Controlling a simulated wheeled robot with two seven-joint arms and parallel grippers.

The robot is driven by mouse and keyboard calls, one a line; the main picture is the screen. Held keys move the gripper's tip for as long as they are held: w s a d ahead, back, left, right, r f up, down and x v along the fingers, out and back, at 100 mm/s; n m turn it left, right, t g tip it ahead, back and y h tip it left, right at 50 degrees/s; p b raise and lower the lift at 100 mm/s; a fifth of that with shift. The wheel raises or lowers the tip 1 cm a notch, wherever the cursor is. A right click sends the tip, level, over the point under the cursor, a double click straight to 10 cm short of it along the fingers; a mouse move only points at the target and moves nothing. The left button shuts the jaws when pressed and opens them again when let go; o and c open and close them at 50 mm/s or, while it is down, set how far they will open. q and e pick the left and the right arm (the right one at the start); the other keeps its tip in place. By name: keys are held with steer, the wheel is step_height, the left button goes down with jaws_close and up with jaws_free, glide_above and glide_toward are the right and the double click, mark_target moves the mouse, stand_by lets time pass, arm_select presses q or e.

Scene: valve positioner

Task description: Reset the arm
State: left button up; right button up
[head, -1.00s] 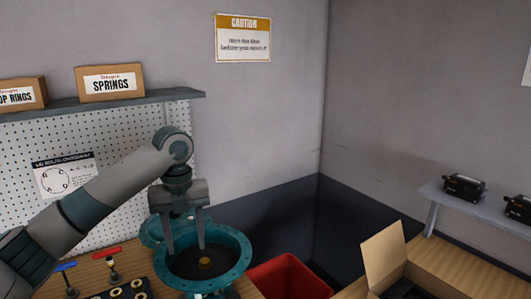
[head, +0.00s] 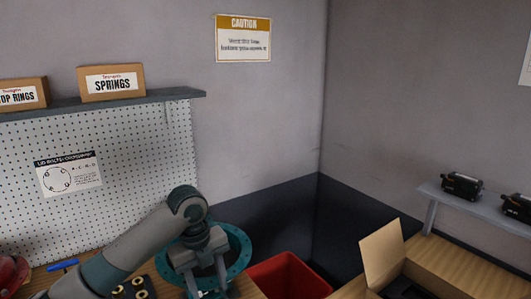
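My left arm comes in from the left, and its gripper (head: 207,281) points down over the teal round flanged housing (head: 243,250) on the wooden bench. Its two fingers are spread apart, and I see nothing between them. The arm and gripper cover much of the housing, including its middle. I cannot tell whether the fingertips touch anything. My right gripper is not in view.
A red bin (head: 288,277) stands right of the housing. An open cardboard box (head: 383,258) is further right. A black tray with brass rings (head: 140,284), a blue-handled item (head: 63,265) and a red object (head: 12,271) are at the lower left.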

arm_select(q)
steer(key=s+d+f+n+t+h, duration=0.1)
steer(key=s+d+f+n, duration=0.2)
steer(key=s+f+n, duration=0.45)
steer(key=s+d+f+n+t+h, duration=0.15)
steer(key=s+f+n, duration=0.35)
steer(key=s+f, duration=0.55)
steer(key=s+a+f+n+y, duration=0.2)
steer(key=s+a+f+n, duration=0.1)
steer(key=s+a+n, duration=0.55)
steer(key=s+a+f+n+y, duration=0.25)
steer(key=s+a+n, duration=0.3)
steer(key=s, duration=0.55)
step_height(320, 180, down, 32)
steer(key=s+d+h+b, duration=0.1)
steer(key=b, duration=0.1)
steer(key=s+a+f+g+b, duration=0.2)
steer(key=s+a+f, duration=0.1)
steer(key=s+f, duration=1.5)
steer(key=shift+f, duration=0.5)
